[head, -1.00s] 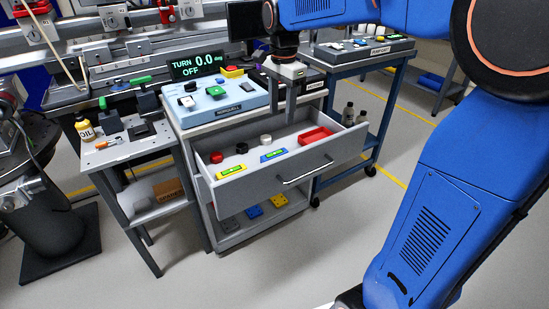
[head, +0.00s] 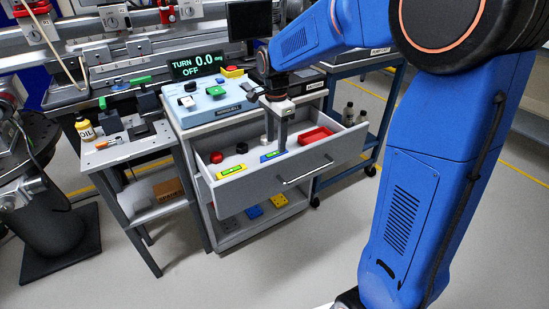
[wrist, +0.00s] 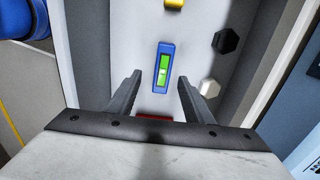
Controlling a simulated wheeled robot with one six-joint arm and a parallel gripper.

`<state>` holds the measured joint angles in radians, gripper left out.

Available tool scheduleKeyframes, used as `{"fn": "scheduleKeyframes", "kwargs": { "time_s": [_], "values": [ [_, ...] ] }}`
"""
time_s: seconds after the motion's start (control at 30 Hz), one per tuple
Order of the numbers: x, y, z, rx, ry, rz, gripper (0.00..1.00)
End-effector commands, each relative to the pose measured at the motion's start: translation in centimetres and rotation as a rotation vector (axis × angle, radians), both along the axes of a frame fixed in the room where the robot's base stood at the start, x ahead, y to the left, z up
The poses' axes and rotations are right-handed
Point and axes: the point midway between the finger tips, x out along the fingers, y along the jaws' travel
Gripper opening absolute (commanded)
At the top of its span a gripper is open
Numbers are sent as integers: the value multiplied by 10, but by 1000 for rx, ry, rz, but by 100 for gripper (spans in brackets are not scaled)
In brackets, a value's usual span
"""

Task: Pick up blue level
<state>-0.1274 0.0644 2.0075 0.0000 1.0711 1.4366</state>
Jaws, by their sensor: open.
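The blue level (head: 272,156), with a green face, lies flat in the open drawer. In the wrist view the blue level (wrist: 163,68) lies beyond the fingertips, in line with the gap between them. My gripper (head: 276,146) is open and empty, pointing down over the drawer just behind the level in the head view. In the wrist view the two fingers of my gripper (wrist: 168,84) stand apart on either side of the gap. I cannot tell the exact height of the fingertips above the drawer floor.
A blue control box (head: 215,101) stands on the cabinet above. The drawer walls surround the level.

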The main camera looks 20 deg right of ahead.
Motion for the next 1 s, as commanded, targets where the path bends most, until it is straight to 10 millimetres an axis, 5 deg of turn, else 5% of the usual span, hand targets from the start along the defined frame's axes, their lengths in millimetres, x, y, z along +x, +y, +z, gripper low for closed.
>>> {"fn": "scheduleKeyframes", "kwargs": {
  "time_s": [0.6,0.87,1.0],
  "values": [
    [5,3,-58,0,1,0,47],
    [5,3,-61,1,-2,0,47],
    [5,3,-60,1,-2,0,21]
  ]
}}
